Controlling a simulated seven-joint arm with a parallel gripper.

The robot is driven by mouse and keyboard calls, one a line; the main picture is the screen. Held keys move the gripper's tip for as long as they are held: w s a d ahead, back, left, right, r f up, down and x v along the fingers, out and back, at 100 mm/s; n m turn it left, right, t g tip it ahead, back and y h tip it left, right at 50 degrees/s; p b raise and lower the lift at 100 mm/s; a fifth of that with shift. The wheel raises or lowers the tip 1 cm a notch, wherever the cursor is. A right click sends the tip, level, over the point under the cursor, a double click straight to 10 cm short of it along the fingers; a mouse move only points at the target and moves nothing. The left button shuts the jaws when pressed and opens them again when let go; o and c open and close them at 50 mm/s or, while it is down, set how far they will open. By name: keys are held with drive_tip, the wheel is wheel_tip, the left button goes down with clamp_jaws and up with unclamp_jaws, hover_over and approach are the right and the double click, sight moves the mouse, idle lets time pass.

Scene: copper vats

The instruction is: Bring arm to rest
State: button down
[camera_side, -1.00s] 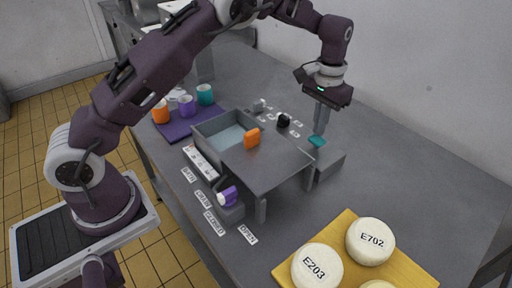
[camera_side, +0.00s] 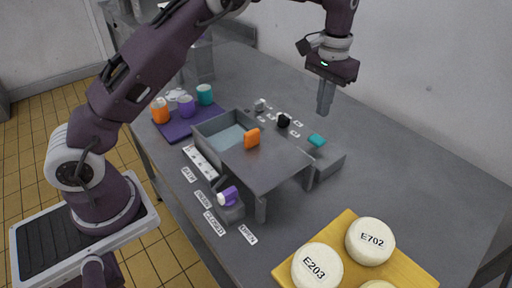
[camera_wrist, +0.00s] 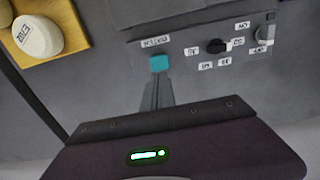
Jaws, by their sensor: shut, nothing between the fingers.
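My gripper (camera_side: 325,100) is shut and empty, raised above the grey table to the right of the grey vat unit (camera_side: 262,168). In the wrist view my gripper (camera_wrist: 157,92) shows its fingers together, pointing toward the teal handle. The teal handle (camera_side: 317,140) sits on the grey block at the unit's right end, apart from the fingers, and also shows in the wrist view (camera_wrist: 159,63). An orange handle (camera_side: 252,138) stands on the unit's top edge. A purple handle (camera_side: 227,197) sits at its front.
A yellow board (camera_side: 345,222) with cream round pieces lies at the front right. Orange, purple and teal cups stand on a purple mat (camera_side: 187,136) at the left. A black knob (camera_side: 284,120) sits among labels behind the unit. The white wall (camera_side: 430,80) rises behind the table.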

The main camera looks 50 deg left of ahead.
drive_tip(key=s+a+r+t+h, duration=0.1)
drive_tip(key=s+a+r+t, duration=0.2)
drive_tip(key=s+r, duration=1.3)
drive_tip(key=s+f+t+y, duration=0.1)
drive_tip(key=s+f, duration=0.4)
drive_tip(key=s, duration=1.5)
drive_tip(key=shift+a+t, duration=0.2)
drive_tip(key=shift+t, duration=0.6)
drive_tip(key=shift+w, duration=0.1)
